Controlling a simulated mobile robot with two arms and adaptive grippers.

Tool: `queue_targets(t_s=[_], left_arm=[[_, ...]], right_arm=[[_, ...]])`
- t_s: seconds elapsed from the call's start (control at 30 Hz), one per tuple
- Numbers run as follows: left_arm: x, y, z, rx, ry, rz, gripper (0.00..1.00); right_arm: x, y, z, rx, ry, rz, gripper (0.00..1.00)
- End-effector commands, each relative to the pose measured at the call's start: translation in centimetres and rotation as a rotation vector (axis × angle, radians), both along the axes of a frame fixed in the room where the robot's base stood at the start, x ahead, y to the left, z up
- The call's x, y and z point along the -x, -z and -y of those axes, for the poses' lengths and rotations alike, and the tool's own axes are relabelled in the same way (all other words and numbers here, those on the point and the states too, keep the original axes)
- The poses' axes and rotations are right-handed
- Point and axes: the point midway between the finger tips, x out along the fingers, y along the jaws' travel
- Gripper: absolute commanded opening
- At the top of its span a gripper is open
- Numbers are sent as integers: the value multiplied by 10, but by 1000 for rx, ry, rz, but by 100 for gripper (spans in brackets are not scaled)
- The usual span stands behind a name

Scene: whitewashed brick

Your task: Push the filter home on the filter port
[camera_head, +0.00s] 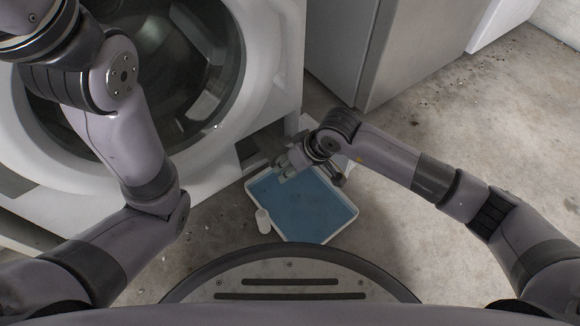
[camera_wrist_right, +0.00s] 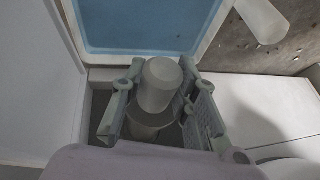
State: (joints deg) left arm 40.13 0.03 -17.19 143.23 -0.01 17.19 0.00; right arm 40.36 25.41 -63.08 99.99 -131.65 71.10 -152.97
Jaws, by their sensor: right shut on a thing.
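My right gripper (camera_head: 286,164) is low in front of the washing machine, by the opening at the machine's lower right corner. The right wrist view shows its two green-grey fingers (camera_wrist_right: 160,98) on either side of a pale grey, round-ended filter (camera_wrist_right: 160,78); the gripper is shut on it. A wider grey round part shows below the filter's end, close against it. I cannot tell whether that is the filter's base or the port, nor how deep the filter sits. The port is not clearly visible. My left gripper is outside the head view.
A white tray (camera_head: 345,224) with a blue inside lies on the floor under the gripper. A small white cylinder (camera_head: 263,221) is beside its left edge. The washing machine (camera_head: 272,70) fills the upper left. A grey cabinet (camera_head: 400,60) stands right of it. Floor at right is open.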

Motion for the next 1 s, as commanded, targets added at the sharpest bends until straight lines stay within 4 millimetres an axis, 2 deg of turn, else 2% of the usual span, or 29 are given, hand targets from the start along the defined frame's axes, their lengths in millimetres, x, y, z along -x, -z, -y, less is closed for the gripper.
queue_targets(t_s=[1.0], left_arm=[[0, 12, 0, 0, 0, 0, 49]], right_arm=[[-15, 1, -11, -1, 0, 0, 0]])
